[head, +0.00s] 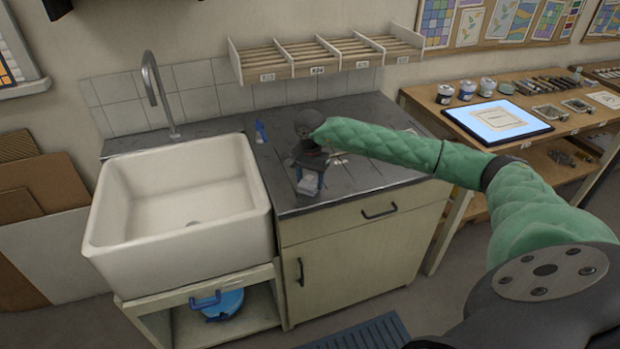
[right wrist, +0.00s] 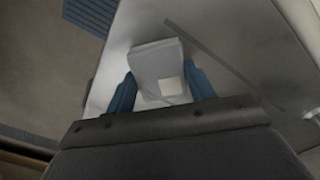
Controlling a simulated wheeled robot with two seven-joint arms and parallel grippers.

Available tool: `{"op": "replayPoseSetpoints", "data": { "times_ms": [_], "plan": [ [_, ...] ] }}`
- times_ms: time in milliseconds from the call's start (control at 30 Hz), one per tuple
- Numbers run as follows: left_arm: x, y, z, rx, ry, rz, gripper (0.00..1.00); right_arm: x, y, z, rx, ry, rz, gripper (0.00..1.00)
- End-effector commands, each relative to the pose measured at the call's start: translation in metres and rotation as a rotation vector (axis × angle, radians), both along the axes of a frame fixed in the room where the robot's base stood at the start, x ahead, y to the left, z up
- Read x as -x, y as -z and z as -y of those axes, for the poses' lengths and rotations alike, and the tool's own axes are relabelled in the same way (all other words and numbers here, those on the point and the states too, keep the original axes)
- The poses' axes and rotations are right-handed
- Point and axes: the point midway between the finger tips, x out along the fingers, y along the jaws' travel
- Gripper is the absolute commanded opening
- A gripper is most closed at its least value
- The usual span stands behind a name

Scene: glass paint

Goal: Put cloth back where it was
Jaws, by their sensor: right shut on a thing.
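The cloth (head: 308,184) is a small folded pale-grey pad at the front of the dark counter (head: 372,178), right of the sink. My right gripper (head: 310,180) points down at it, with its blue fingers on either side. In the right wrist view the cloth (right wrist: 158,66) sits between the two blue fingers (right wrist: 163,88), which are shut on it. A small paler square shows on its face. I cannot tell whether the cloth touches the counter. My left gripper is not in view.
A white sink (head: 180,205) with a tall tap (head: 158,92) stands to the left. A blue item (head: 260,132) lies at the counter's back left. A slatted rack (head: 325,55) hangs above. A wooden bench (head: 420,100) with jars and a lit panel (head: 497,120) is at right.

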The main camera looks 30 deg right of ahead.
Motion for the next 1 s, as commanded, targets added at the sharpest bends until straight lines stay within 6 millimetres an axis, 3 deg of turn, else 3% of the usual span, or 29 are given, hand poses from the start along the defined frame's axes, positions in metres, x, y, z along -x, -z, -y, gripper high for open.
{"op": "replayPoseSetpoints", "data": {
  "times_ms": [400,433,533,1000],
  "plan": [
    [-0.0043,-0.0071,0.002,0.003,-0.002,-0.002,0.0,0.0,0.0029,0.0002,0.0,0.0,0.0,0.32],
    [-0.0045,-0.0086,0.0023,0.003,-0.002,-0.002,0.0,0.0,0.0025,0.0001,0.0,0.0,0.0,0.58],
    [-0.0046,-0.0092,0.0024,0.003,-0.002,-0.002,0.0,0.0,0.0024,0.0001,0.0,0.0,0.0,0.76],
    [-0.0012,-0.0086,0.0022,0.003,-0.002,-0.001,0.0,0.0,-0.0003,0.0001,0.0,0.0,0.0,0.76]
  ]
}}
